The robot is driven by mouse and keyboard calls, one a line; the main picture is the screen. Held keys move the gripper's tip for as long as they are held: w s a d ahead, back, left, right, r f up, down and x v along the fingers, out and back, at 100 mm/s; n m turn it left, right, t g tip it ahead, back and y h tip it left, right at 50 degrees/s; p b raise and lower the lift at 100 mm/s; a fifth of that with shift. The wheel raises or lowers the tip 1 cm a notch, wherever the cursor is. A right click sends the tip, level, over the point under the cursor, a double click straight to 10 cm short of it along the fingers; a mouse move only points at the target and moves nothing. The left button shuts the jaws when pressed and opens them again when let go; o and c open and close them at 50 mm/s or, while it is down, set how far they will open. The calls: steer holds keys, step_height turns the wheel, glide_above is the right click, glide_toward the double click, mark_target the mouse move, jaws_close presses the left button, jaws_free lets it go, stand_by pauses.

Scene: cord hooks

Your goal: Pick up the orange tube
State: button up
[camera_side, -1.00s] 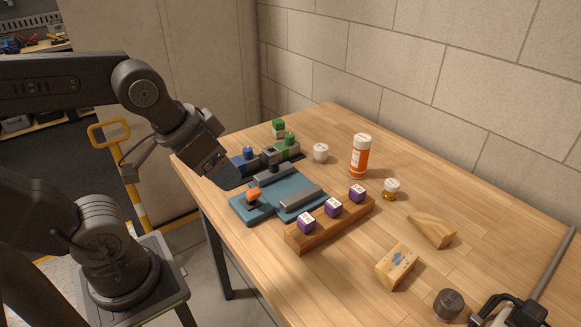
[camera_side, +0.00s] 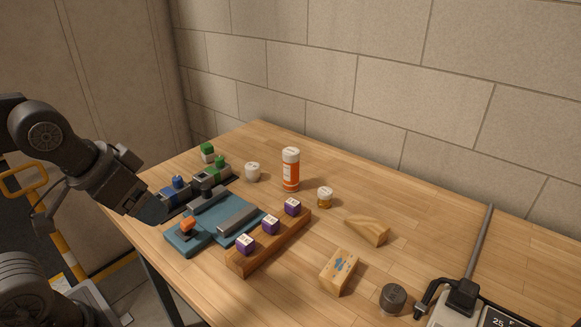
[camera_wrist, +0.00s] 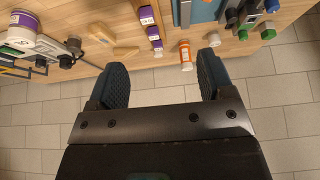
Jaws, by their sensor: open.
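The orange tube (camera_side: 291,176) has a white cap and a pale label. It stands upright on the wooden table, behind the blue fixture in the side view. It also shows in the wrist view (camera_wrist: 185,57), near the top and between the fingers, some distance beyond them. My gripper (camera_side: 150,207) is at the table's left end, left of the tube and well apart from it. In the wrist view my gripper (camera_wrist: 161,75) has its two dark fingers spread wide with nothing between them.
A blue fixture (camera_side: 212,222) with an orange knob lies left of the tube. A wooden rail (camera_side: 268,246) with purple-sided blocks lies in front. A white-capped jar (camera_side: 325,197) and a white pot (camera_side: 253,172) flank the tube. The block wall (camera_side: 330,90) rises behind.

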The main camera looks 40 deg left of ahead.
steer(key=shift+o, duration=0.6)
steer(key=w+a+r, duration=0.1)
steer(key=w+r, duration=0.4)
steer(key=w, duration=0.8)
glide_toward(291, 151)
steer(key=shift+g, duration=0.4)
steer(key=x, duration=0.6)
steer(key=shift+w+f, duration=0.1)
steer(key=shift+f, duration=0.1)
steer(key=shift+w+x, duration=0.15)
steer(key=shift+x, duration=1.35)
steer(key=shift+w+x, duration=0.15)
steer(key=shift+x, duration=1.3)
steer(key=shift+r, duration=0.1)
